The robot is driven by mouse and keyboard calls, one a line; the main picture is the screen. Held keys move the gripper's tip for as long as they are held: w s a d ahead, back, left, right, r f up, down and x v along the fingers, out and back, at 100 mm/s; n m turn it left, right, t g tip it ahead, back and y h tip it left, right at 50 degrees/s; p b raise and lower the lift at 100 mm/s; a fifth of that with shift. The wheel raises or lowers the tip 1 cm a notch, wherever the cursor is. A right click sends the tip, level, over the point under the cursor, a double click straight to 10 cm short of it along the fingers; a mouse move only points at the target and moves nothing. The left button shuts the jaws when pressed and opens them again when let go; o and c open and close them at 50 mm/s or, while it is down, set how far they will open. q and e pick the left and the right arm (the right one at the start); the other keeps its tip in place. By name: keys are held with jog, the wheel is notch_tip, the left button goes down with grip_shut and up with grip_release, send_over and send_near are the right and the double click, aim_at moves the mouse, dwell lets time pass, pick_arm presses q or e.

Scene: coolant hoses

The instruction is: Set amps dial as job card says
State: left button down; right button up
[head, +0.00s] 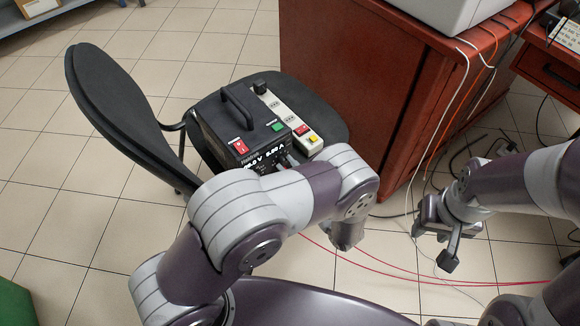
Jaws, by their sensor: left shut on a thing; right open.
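The black power supply (235,125) with a carry handle stands on the chair seat. Its front has a red switch (240,146), a green button (277,126) and a lit display (265,157) that seems to show 0.00 A; the volts digits are partly covered. My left arm crosses in front of the lower front panel. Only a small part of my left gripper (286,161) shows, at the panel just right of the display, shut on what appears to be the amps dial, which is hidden. My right gripper (435,243) is open and empty above the floor. I see no readable job card.
A white power strip (283,108) with a black plug lies beside the supply on the black chair (105,110). A red cabinet (345,75) stands behind, with cables hanging at its right. Red cables run low across the tiled floor (130,235).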

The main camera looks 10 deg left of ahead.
pick_arm(q)
jog(key=c, duration=1)
grip_release()
jog(key=p+v, duration=0.2)
jog(key=v, duration=1)
jog(key=shift+s+d+f, duration=0.1)
jog(key=shift+s+d, duration=0.1)
jog(key=shift+d, duration=0.1)
